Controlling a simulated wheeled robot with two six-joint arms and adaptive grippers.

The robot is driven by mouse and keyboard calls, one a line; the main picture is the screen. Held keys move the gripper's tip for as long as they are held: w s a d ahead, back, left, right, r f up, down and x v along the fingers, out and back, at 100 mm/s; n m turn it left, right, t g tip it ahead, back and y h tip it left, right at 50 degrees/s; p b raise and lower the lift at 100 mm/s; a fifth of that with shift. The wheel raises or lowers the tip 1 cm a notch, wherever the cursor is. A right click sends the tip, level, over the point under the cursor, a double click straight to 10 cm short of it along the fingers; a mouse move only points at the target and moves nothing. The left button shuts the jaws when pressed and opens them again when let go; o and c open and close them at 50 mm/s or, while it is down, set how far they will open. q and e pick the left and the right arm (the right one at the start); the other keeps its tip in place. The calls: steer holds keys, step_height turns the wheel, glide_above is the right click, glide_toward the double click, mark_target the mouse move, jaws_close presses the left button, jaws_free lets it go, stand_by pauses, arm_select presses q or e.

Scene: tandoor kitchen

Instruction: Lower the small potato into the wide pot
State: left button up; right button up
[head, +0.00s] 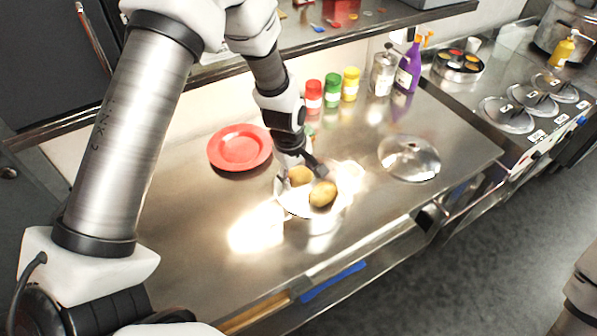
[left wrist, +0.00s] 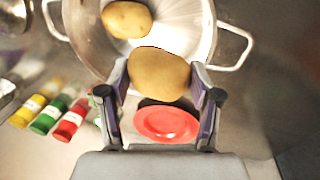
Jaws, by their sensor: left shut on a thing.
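My left gripper (head: 299,172) is shut on the small potato (head: 299,176), with one dark finger showing on its right. In the left wrist view the small potato (left wrist: 160,74) sits between both fingertips and overlaps the near rim of the wide pot (left wrist: 185,68). The pot (head: 318,224) stands on the steel counter, partly washed out by glare. A second potato (head: 322,194) lies in the pot, in front and to the right of the held one; it also shows in the left wrist view (left wrist: 127,20). My right gripper is out of view.
A red plate (head: 240,148) lies left of the pot, and a glass lid (head: 409,158) lies to the right. Red (head: 314,94), green (head: 333,90) and yellow (head: 350,84) shakers stand behind, near a purple bottle (head: 409,70). The counter between pot and lid is clear.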

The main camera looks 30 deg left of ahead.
mark_target(294, 175)
arm_select(q)
steer(key=shift+w+d+f+b, duration=0.15)
steer(key=shift+f+b, duration=0.5)
steer(key=shift+f, duration=0.6)
steer(key=shift+f+b, duration=0.5)
steer(key=shift+f, duration=0.2)
steer(key=shift+f+b, duration=1.45)
steer(key=shift+f, duration=0.6)
steer(key=shift+f+b, duration=0.5)
steer(key=shift+f, duration=0.15)
steer(key=o, duration=1.2)
steer(key=shift+o, duration=0.2)
steer(key=r, duration=0.4)
steer(key=s+r, duration=0.1)
steer(key=r, duration=0.3)
steer(key=s+a+r, duration=0.1)
steer(key=r, duration=0.3)
steer(key=shift+w, duration=0.1)
